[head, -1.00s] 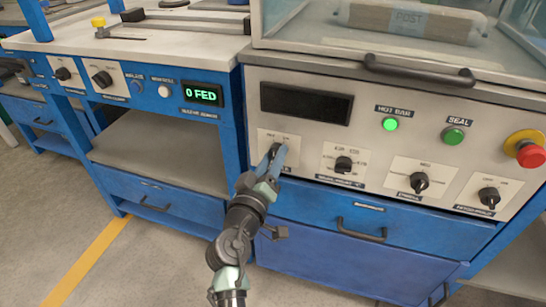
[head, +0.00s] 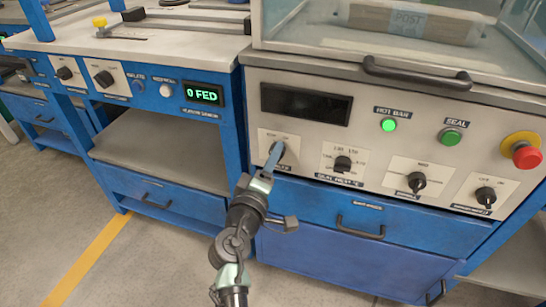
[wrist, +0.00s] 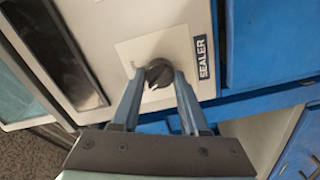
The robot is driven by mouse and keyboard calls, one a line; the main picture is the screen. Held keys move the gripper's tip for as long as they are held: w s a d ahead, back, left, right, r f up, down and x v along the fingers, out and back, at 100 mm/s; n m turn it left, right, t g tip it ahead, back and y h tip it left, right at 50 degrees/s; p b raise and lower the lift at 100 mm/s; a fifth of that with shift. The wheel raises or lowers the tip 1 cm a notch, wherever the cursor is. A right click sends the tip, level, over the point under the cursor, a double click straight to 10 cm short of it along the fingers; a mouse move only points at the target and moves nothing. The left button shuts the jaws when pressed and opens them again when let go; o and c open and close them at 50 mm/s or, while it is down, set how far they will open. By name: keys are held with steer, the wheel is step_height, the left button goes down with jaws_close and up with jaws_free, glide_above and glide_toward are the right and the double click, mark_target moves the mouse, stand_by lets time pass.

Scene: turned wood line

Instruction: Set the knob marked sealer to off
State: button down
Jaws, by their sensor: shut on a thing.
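The black sealer knob (wrist: 158,72) sits on a pale plate beside a blue label reading SEALER in the wrist view. My gripper (wrist: 154,80) has its two blue fingers on either side of the knob and is shut on it. In the head view my gripper (head: 274,152) reaches the leftmost knob (head: 279,148) on the sealing machine's front panel. The fingers and wrist partly cover the knob and its label there, so its exact pointer position is hard to read.
To the right on the panel are a seal heat knob (head: 343,164) and further knobs (head: 417,182). A lit green hot bar lamp (head: 389,125), a green seal button (head: 451,136) and a red emergency button (head: 526,155) sit above. A drawer handle (head: 360,228) protrudes below.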

steer(key=shift+c, duration=2.1)
jaws_free()
steer(key=p+v, duration=0.2)
steer(key=v, duration=1.1)
